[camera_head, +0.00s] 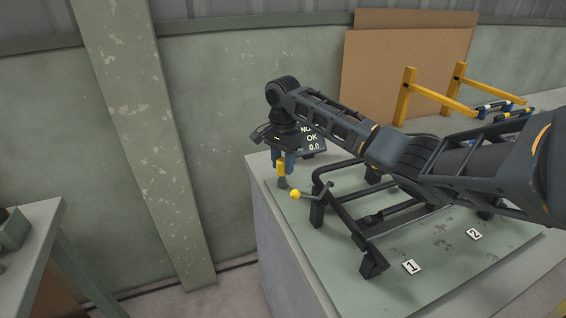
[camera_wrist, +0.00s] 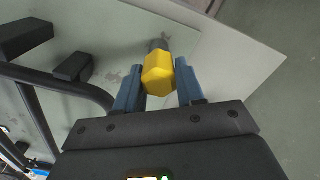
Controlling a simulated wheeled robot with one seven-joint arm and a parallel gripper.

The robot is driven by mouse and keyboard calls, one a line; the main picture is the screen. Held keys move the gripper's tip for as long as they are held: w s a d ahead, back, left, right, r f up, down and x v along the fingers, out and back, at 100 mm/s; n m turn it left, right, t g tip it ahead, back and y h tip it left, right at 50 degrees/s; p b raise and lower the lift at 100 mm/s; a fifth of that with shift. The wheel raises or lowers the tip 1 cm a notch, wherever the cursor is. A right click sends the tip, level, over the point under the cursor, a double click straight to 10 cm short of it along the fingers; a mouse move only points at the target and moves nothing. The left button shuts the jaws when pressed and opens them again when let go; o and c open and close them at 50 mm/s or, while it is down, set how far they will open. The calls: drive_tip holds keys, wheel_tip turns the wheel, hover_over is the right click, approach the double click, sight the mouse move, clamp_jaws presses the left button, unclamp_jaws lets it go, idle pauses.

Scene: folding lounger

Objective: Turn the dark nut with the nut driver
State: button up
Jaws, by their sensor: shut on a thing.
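My gripper (camera_head: 284,160) points down at the left end of the bench, its blue fingers shut on the yellow handle of the nut driver (camera_head: 281,171). The driver looks upright, with a grey lower end close to the green bench plate. In the wrist view the yellow six-sided handle (camera_wrist: 158,76) sits between the blue fingers of my gripper (camera_wrist: 159,90), and part of its grey shaft shows beyond. I cannot make out the dark nut in either view. The dark folding lounger frame (camera_head: 347,226) stands on the plate, right of the driver.
A lever with a yellow knob (camera_head: 295,194) sticks out just right of the driver. A small display (camera_head: 312,138) reading "OK" and "0.0" stands behind. Labels 1 (camera_head: 411,267) and 2 (camera_head: 474,234) lie at the front. A yellow rack (camera_head: 433,97) stands at the back right.

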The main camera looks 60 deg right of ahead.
drive_tip(key=o, duration=1.2)
drive_tip(key=shift+r+b, duration=0.45)
drive_tip(key=shift+r, duration=3.45)
drive_tip(key=c, duration=0.4)
